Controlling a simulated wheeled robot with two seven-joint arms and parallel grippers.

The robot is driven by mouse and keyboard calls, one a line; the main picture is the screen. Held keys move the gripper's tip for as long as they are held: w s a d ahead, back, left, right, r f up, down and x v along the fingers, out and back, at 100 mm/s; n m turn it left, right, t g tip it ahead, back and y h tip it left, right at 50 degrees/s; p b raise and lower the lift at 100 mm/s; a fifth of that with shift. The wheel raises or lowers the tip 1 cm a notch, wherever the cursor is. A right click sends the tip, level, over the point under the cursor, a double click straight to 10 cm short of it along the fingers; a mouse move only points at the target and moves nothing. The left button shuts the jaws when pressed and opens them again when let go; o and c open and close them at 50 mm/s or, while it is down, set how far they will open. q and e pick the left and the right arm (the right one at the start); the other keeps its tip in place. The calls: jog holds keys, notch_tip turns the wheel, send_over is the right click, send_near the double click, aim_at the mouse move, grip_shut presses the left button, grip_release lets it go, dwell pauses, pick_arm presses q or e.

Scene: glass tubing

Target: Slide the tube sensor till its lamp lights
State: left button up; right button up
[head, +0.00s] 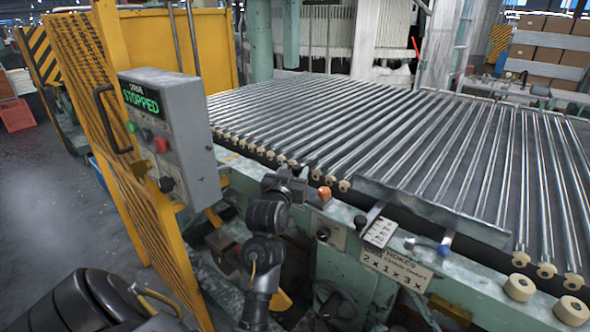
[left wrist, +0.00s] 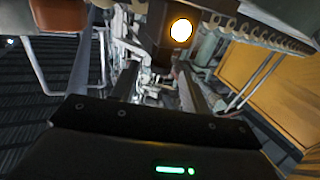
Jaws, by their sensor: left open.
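The tube sensor appears to be the dark block (left wrist: 160,48) ahead of my left gripper in the left wrist view. Its round lamp (left wrist: 181,31) glows white with an orange rim. In the head view an orange lamp (head: 325,193) shows on the machine's front rail, just right of my left gripper (head: 296,184). In the left wrist view the left gripper (left wrist: 158,78) is open, its two dark fingers apart and pointing toward the block. I cannot tell whether they touch it. My right gripper is not in view.
A bed of glass tubes (head: 370,130) on rollers lies behind the rail. A grey control box (head: 172,135) reading STOPPED stands left on a yellow guard (head: 120,150).

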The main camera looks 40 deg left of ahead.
pick_arm(q)
jog(key=shift+w+a, duration=0.3)
jog(key=shift+w, duration=0.35)
grip_shut()
